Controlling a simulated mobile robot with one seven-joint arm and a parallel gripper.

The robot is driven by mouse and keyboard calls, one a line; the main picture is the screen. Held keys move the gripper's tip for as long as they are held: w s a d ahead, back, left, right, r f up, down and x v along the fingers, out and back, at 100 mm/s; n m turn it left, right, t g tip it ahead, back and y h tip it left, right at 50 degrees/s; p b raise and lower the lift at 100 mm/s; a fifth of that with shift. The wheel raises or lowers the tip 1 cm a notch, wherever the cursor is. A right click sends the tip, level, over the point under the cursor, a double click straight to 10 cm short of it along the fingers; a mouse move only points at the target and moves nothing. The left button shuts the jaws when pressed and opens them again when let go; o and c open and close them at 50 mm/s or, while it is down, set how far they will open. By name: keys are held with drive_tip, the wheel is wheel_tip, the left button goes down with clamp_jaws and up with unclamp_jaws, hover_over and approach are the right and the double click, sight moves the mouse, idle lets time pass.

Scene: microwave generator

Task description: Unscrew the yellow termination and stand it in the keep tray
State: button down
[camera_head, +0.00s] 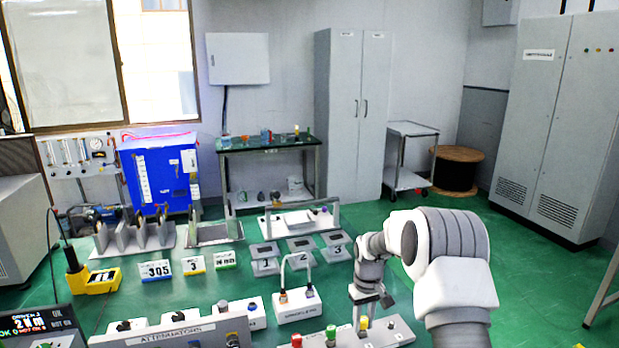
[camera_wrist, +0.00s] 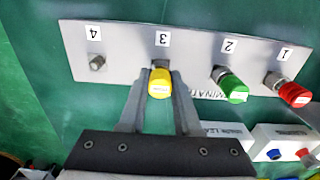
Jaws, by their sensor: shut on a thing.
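The yellow termination (camera_wrist: 159,84) sits at position 3 of the grey termination panel (camera_wrist: 130,62) in the wrist view. It also shows in the head view (camera_head: 364,323), just below my gripper (camera_head: 364,302). My gripper (camera_wrist: 162,92) is shut on the yellow termination, with one finger on each side of it. Whether its thread is still engaged cannot be seen. A green termination (camera_wrist: 233,89) is at position 2 and a red one (camera_wrist: 293,94) at position 1. Position 4 has a bare metal connector (camera_wrist: 97,62). I cannot pick out the keep tray with certainty.
A white block with a looped cable (camera_head: 297,305) stands left of my gripper. The attenuator rack (camera_head: 180,334) is at the front left. Flat grey pads (camera_head: 300,248) lie farther back. A bench (camera_head: 268,148) and a cabinet (camera_head: 353,115) stand at the wall.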

sight(364, 319)
drive_tip(key=shift+r, duration=0.2)
drive_tip(key=shift+r+p, duration=1.8)
drive_tip(key=shift+r, duration=1.05)
